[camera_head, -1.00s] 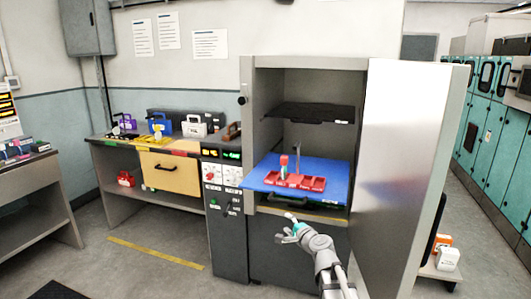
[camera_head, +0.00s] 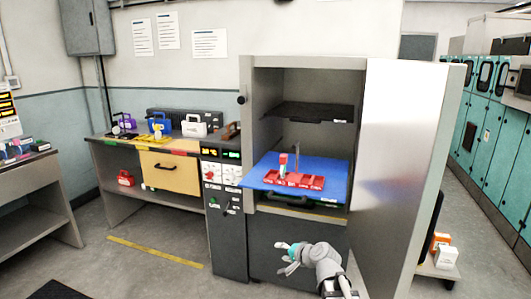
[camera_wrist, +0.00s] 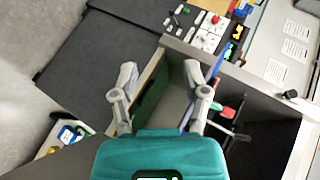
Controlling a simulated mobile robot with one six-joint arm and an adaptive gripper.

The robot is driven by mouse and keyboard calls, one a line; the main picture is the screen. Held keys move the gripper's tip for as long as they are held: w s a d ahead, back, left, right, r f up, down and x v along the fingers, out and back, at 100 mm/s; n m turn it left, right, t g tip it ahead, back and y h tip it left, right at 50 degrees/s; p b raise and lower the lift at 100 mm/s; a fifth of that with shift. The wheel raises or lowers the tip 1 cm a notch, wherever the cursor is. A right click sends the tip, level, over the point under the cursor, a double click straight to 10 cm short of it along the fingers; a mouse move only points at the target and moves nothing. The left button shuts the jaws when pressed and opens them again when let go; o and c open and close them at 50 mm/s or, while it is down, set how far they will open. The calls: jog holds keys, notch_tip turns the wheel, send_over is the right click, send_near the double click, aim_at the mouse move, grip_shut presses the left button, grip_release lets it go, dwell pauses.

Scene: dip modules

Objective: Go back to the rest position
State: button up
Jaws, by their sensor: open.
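My gripper (camera_head: 287,262) is in front of the dark lower part of the cabinet, below the blue shelf, in the head view. Its fingers are apart and nothing is between them; in the wrist view the open gripper (camera_wrist: 163,88) shows the same. The arm reaches up from the bottom right of the head view. The blue shelf (camera_head: 332,170) holds a red tray (camera_head: 305,182) with compartments. A small red and pale upright piece (camera_head: 283,164) stands at the tray's left part.
The cabinet door (camera_head: 405,165) stands wide open on the right. A workbench (camera_head: 172,168) with several coloured cases stands at the left. White and orange boxes (camera_head: 446,257) sit low at the right.

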jog(key=s+d+f+n+g+h, duration=0.4)
jog(key=s+d+f+g, duration=0.15)
jog(key=s, duration=0.45)
jog(key=s+d+f+n+g+h, duration=0.35)
jog(key=s+d, duration=0.25)
jog(key=s, duration=0.3)
notch_tip(320, 180, up, 17)
jog(key=p, duration=1.8)
jog(key=shift+r, duration=0.15)
